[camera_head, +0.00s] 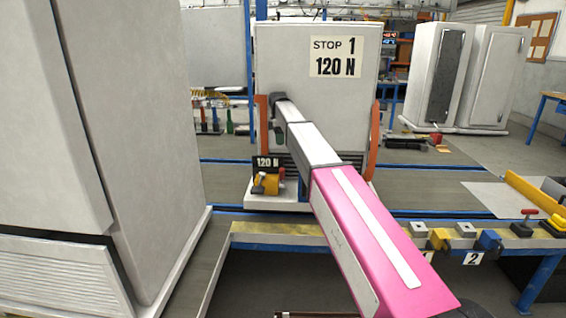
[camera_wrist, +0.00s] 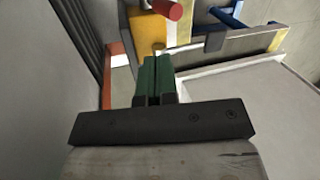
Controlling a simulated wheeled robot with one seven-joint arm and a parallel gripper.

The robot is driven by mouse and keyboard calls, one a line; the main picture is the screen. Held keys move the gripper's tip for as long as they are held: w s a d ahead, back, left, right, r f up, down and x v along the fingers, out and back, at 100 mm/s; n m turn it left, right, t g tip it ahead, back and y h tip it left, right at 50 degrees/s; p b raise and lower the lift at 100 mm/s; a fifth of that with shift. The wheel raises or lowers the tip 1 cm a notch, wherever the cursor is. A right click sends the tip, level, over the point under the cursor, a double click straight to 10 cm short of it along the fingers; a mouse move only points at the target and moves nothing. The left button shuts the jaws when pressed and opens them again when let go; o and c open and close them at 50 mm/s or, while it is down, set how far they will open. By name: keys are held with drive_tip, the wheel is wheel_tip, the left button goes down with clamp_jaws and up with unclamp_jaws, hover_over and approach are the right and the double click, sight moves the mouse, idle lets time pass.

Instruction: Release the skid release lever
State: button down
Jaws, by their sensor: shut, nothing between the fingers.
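A yellow block with a red-tipped lever (camera_head: 281,174) sits low in front of the grey cabinet marked STOP 1, beside a "120 N" sign. In the wrist view the red cylindrical end (camera_wrist: 169,10) shows at the top edge, in front of the yellow block (camera_wrist: 150,28). My gripper (camera_head: 279,138) points down above and near the lever, in front of the cabinet. Its green fingers (camera_wrist: 155,62) are together with nothing between them. They appear just short of the yellow block in the wrist view; whether they touch it I cannot tell. The lever's lower part is hidden.
The grey cabinet (camera_head: 315,105) stands on a white skid (camera_head: 275,203) behind my arm, with orange posts (camera_head: 375,140) at its sides. A large grey cabinet (camera_head: 130,130) fills the left. A bench with clamps (camera_head: 488,240) is at right. Open floor (camera_head: 440,190) lies right.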

sight(281, 162)
drive_tip(key=shift+f, duration=0.1)
drive_tip(key=x, duration=1)
idle(0.3)
drive_tip(key=shift+s+d+t, duration=0.1)
drive_tip(key=shift+s+t, duration=0.95)
drive_tip(key=shift+t, duration=0.35)
drive_tip(key=shift+s+f, duration=0.1)
drive_tip(key=shift+s, duration=0.45)
